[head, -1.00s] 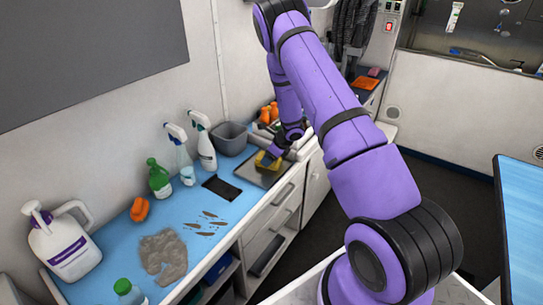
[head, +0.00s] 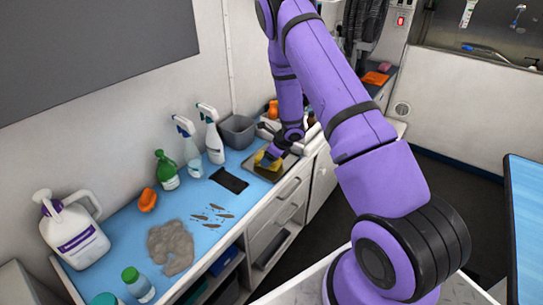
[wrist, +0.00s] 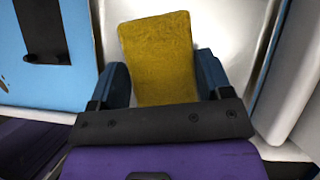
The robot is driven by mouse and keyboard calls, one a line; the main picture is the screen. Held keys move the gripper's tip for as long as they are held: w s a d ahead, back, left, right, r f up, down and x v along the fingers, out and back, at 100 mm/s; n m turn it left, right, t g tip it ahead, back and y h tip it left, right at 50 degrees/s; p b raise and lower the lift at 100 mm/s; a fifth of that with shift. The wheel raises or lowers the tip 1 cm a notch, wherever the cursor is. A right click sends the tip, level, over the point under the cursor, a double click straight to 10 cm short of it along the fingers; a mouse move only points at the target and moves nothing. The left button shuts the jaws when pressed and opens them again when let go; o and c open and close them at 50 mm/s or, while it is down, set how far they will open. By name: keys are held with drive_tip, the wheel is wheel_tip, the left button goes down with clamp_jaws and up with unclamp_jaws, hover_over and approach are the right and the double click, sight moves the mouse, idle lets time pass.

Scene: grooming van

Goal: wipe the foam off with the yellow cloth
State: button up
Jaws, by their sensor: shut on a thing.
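My gripper (wrist: 163,68) is shut on the yellow cloth (wrist: 157,38), which sticks out flat beyond both fingers in the wrist view. In the head view my gripper (head: 274,154) holds the cloth (head: 266,161) at a dark, shallow tray (head: 262,174) at the far end of the blue counter. I cannot tell whether the cloth touches the tray. A grey-brown patch (head: 171,247) lies on the near part of the counter, with several brown smears (head: 215,215) beside it. I cannot tell which of these, if any, is the foam.
A black flat pad (head: 229,180) lies between smears and tray. Along the wall stand a white jug (head: 75,237), an orange item (head: 148,200), a green bottle (head: 166,170), spray bottles (head: 214,143) and a grey bin (head: 238,131). A green-capped bottle (head: 137,284) stands near the patch.

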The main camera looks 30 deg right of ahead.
drive_tip(key=shift+s+a+f, duration=0.1)
drive_tip(key=shift+s+a, duration=0.15)
drive_tip(key=shift+a, duration=0.4)
drive_tip(key=shift+s+a+f, duration=0.1)
drive_tip(key=shift+s+a, duration=0.15)
drive_tip(key=shift+a, duration=0.35)
drive_tip(key=shift+w+a+r, duration=0.15)
drive_tip(key=shift+w+a, duration=0.05)
drive_tip(key=shift+w, duration=0.4)
drive_tip(key=shift+w+d, duration=0.3)
drive_tip(key=shift+d, duration=0.6)
drive_tip(key=shift+w+d, duration=0.3)
drive_tip(key=shift+d, duration=0.55)
drive_tip(key=shift+w+d, duration=0.35)
drive_tip(key=shift+d, duration=0.45)
drive_tip(key=shift+w+d, duration=0.35)
drive_tip(key=shift+d, duration=0.45)
drive_tip(key=shift+w+d, duration=0.35)
drive_tip(key=shift+d, duration=0.45)
drive_tip(key=shift+a, duration=0.1)
